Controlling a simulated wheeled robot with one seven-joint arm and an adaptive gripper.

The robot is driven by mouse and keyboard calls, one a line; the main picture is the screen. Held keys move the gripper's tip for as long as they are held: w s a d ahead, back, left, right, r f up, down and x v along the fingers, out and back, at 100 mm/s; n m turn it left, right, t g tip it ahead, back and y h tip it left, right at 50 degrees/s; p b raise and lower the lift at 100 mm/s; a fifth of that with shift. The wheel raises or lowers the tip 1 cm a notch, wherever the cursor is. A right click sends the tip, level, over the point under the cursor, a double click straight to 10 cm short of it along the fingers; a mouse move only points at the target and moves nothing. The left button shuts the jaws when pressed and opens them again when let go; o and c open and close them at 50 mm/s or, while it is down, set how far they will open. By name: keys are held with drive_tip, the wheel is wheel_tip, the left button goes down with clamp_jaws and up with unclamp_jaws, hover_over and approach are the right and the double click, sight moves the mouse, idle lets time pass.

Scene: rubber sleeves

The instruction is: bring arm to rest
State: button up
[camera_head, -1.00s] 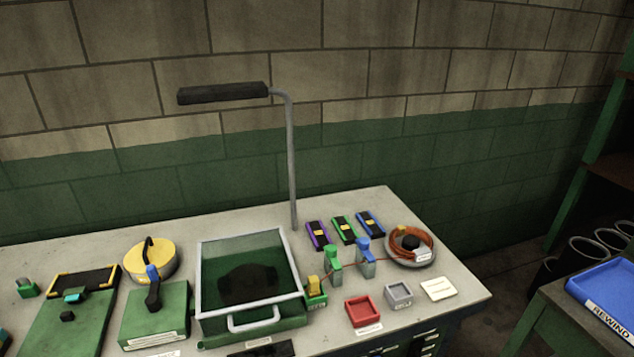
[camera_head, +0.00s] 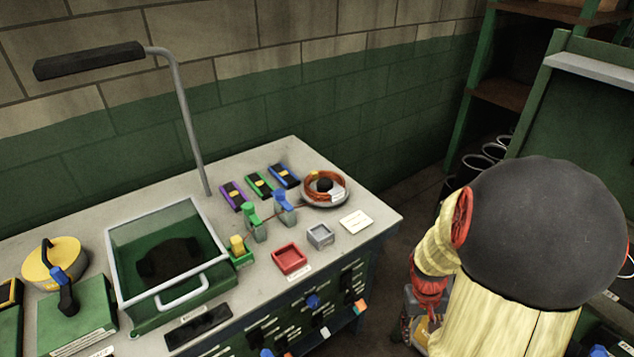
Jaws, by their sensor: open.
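My arm, in a pale yellow sleeve (camera_head: 500,325) with a large dark rounded joint (camera_head: 545,230), fills the lower right of the head view. Its narrower yellow part bends down at the left of that joint, to a red section. Below this a grey end, which looks like my gripper (camera_head: 418,322), hangs to the right of the workbench (camera_head: 365,215), apart from it. It is open and nothing shows held in it. Its fingers are small and partly hidden by the sleeve.
The bench holds a glass-lidded green box (camera_head: 200,262), a red tray (camera_head: 289,258), a grey tray (camera_head: 320,235), a coil of orange cable (camera_head: 311,180) and a bent lamp (camera_head: 183,100). A green shelf stands at the back right. Dark floor shows between bench and arm.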

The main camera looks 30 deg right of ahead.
drive_tip(key=w+a+r+n+t, duration=0.3)
drive_tip(key=w+a+r, duration=0.1)
drive_tip(key=a+r, duration=0.9)
drive_tip(key=w+a+r+n+t, duration=0.3)
drive_tip(key=w+a+r+t, duration=0.1)
drive_tip(key=a+r, duration=0.9)
drive_tip(key=shift+w+a+r+n+y, duration=0.15)
drive_tip(key=shift+w+r+n+y, duration=0.15)
drive_tip(key=shift+w+r+y, duration=0.25)
drive_tip(key=shift+w, duration=0.15)
